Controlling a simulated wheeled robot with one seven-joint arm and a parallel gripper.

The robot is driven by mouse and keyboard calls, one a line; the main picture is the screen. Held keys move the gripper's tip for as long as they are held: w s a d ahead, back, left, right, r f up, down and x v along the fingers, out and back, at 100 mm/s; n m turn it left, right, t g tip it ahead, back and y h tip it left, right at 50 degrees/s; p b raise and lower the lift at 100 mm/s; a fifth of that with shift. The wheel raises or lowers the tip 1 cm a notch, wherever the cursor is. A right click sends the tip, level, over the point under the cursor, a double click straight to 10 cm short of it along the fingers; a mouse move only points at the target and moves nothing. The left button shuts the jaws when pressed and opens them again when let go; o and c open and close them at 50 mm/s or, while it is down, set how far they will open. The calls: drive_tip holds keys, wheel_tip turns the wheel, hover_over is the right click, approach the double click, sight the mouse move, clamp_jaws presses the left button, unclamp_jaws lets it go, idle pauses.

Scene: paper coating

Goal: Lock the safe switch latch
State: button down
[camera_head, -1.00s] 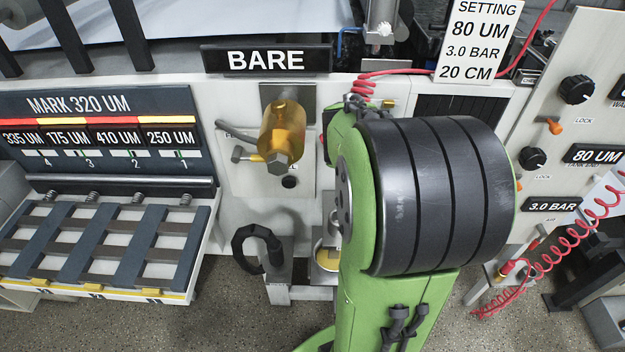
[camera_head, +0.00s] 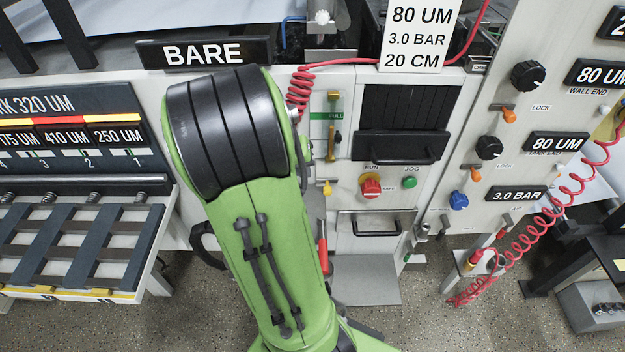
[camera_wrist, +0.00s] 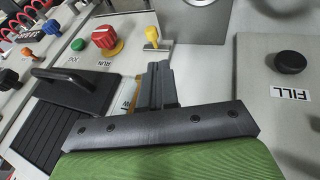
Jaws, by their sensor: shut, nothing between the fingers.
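A red round knob (camera_head: 371,187) on a yellow base sits on the white front panel, with labels RUN and apparently SAFE near it. It also shows in the wrist view (camera_wrist: 104,36), at upper left. A small yellow latch-like tab (camera_head: 327,187) is left of the knob; in the wrist view the yellow tab (camera_wrist: 152,36) stands on a small metal plate. Which part is the latch I cannot tell for certain. My gripper (camera_wrist: 158,68) is shut and empty, its grey fingertips pointing toward the yellow tab, apparently just short of it. My arm hides the gripper in the head view.
A green JOG button (camera_head: 409,182) is right of the knob. A dark handle (camera_head: 400,145) juts out above, and a drawer handle (camera_head: 376,225) below. The FULL gauge (camera_head: 332,115) is upper left. A red coiled hose (camera_head: 540,225) hangs at right. A black FILL knob (camera_wrist: 290,62) shows at right.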

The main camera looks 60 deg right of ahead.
sight(327, 187)
drive_tip(key=b+x, duration=0.2)
drive_tip(key=x, duration=0.8)
drive_tip(key=shift+s+a, duration=0.1)
drive_tip(key=s, duration=0.1)
drive_tip(key=s+d+b, duration=0.1)
drive_tip(key=s+d, duration=0.1)
drive_tip(key=s, duration=0.1)
drive_tip(key=shift+r, duration=0.1)
